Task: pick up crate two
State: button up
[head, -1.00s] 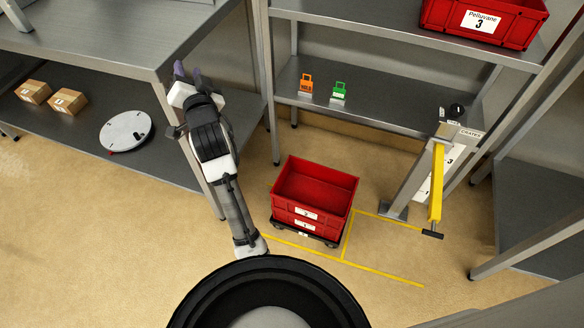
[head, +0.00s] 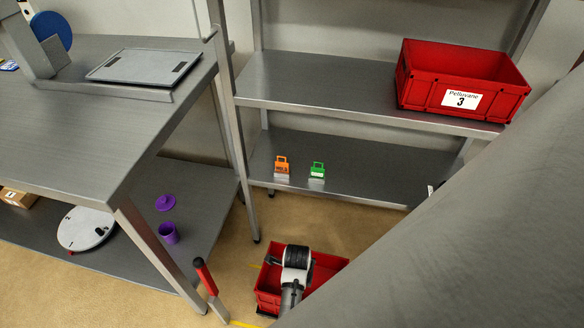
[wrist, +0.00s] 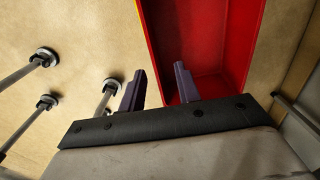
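Red crates (head: 267,298) stand on the floor, partly hidden by my arm. Their labels are out of sight, so I cannot read which is crate two. In the wrist view the open red crate (wrist: 205,35) shows its empty inside. My gripper (wrist: 160,70) is open, with its two dark fingers apart and nothing held. The left finger appears over the floor and the right one over the crate's inside, with the crate's side edge between them. I cannot tell how far the fingertips are above the rim. The head view shows my wrist over the crate, fingers hidden.
Another red crate (head: 455,85), labelled Pelluvane 3, is on the upper shelf. A red-handled lever (head: 205,278) rises left of the floor crates. A large grey surface blocks the lower right.

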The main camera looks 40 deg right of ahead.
jog(key=f, duration=0.4)
jog(key=s+f, duration=0.1)
jog(key=f, duration=0.4)
jog(key=f+b, duration=0.1)
jog(key=f, duration=0.4)
jog(key=shift+s+a+f, duration=0.1)
jog(key=shift+s+a, duration=0.05)
jog(key=shift+a, duration=0.2)
grip_shut()
